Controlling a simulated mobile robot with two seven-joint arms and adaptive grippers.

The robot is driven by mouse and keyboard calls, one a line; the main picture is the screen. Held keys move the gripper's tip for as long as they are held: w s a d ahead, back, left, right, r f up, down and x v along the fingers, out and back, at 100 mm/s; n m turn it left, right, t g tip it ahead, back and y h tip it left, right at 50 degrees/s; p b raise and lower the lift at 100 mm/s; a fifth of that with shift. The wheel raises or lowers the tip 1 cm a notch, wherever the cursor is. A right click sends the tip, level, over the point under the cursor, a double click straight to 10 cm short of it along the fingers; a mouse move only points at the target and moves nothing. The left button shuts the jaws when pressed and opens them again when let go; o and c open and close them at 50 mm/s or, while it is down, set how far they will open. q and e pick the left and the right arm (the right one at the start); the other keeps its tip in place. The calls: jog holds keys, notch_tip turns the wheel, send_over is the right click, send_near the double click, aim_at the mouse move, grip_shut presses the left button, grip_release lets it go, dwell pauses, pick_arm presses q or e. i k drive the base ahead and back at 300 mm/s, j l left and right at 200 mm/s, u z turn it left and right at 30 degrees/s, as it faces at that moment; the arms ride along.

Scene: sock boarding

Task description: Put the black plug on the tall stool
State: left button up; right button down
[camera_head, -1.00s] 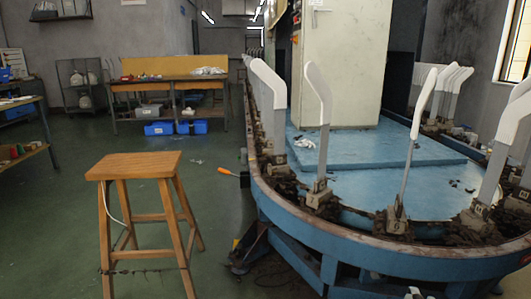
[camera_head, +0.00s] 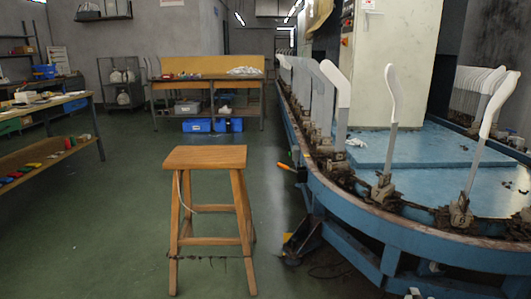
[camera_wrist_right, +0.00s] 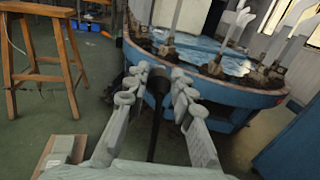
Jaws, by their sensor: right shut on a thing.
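The tall stool (camera_head: 205,157) is wooden with a square seat and stands upright on the floor, near the middle of the head view. Its seat top is bare. In the right wrist view the stool (camera_wrist_right: 38,10) is at the upper left, partly cut off, beyond my gripper. My right gripper (camera_wrist_right: 161,72) is shut on the black plug (camera_wrist_right: 157,88), a black head with a black cable hanging down between the fingers. The plug is held off the floor, apart from the stool. My left gripper is in neither view.
The blue sock-boarding machine (camera_head: 395,233) with upright white forms curves along the right, close to the stool. A workbench (camera_head: 207,80) stands behind, and a table (camera_head: 45,106) is at the left. Green floor is open left of the stool.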

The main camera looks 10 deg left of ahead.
aim_at(205, 158)
jog(key=j+u, duration=0.15)
jog(key=j, duration=0.8)
jog(key=j+u, duration=0.2)
jog(key=j, duration=0.8)
jog(key=i+j+u, duration=0.1)
jog(key=i+j, duration=0.15)
jog(key=j, duration=0.2)
jog(key=i+j+u, duration=0.15)
jog(key=i+j, duration=0.15)
jog(key=i+l+u, duration=0.15)
jog(key=i, duration=0.35)
jog(key=i+l+u, duration=0.1)
jog(key=i+l, duration=0.15)
jog(key=i, duration=0.25)
jog(key=i+l, duration=0.25)
jog(key=l+u, duration=0.05)
jog(key=l, duration=0.05)
